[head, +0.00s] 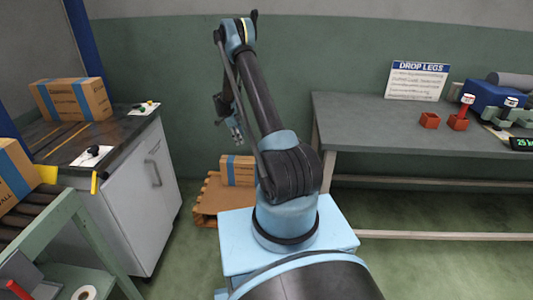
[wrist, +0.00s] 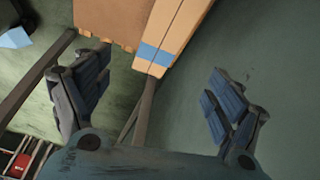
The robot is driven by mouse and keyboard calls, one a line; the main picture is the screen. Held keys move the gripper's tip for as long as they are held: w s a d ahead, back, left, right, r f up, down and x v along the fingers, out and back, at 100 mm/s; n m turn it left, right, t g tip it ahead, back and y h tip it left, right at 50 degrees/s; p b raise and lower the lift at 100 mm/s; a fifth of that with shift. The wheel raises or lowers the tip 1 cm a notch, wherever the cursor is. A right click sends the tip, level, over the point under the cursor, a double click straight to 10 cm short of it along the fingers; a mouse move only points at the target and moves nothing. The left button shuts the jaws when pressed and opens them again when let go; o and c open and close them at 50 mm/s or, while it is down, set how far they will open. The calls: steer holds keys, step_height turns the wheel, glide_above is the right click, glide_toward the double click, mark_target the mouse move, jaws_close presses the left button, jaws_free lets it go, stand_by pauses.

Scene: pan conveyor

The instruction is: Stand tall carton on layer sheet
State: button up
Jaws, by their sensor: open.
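A carton with blue tape (head: 237,170) stands on a low wooden pallet (head: 210,212) on the floor, partly behind my arm. In the wrist view, a carton with a blue band (wrist: 172,40) shows at the top, beside a flat brown surface (wrist: 112,20); I cannot tell whether that surface is the layer sheet. My gripper (head: 234,130) hangs above and in front of the pallet area. Its fingers are spread and empty in the wrist view (wrist: 156,76), with the carton beyond them.
Another carton (head: 72,98) lies on the dark-topped cabinet (head: 150,195) at left. One more carton (head: 14,172) is on the roller conveyor (head: 50,215). A grey workbench (head: 345,115) with a sign (head: 417,80) and red holders stands at right. Green floor between is clear.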

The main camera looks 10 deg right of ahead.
steer(key=s+d+r+n, duration=0.15)
steer(key=s+r, duration=0.25)
steer(key=r, duration=0.5)
steer(key=s+r+n, duration=0.3)
steer(key=s+r, duration=0.1)
steer(key=r, duration=0.5)
steer(key=s+d+r+n+t+y, duration=0.2)
steer(key=s+r+n, duration=0.3)
steer(key=s+r, duration=0.9)
steer(key=s+r+n, duration=0.2)
steer(key=s+n, duration=0.3)
steer(key=s, duration=1.5)
steer(key=s+f+n+y, duration=0.1)
steer(key=s+f+n, duration=0.1)
steer(key=s, duration=0.5)
steer(key=s+f+n+t, duration=0.1)
steer(key=s+f+n, duration=0.2)
steer(key=s+f, duration=0.2)
steer(key=shift+s+f+y, duration=0.25)
steer(key=shift+s+y, duration=0.15)
steer(key=shift+s, duration=1.05)
steer(key=shift+d, duration=0.1)
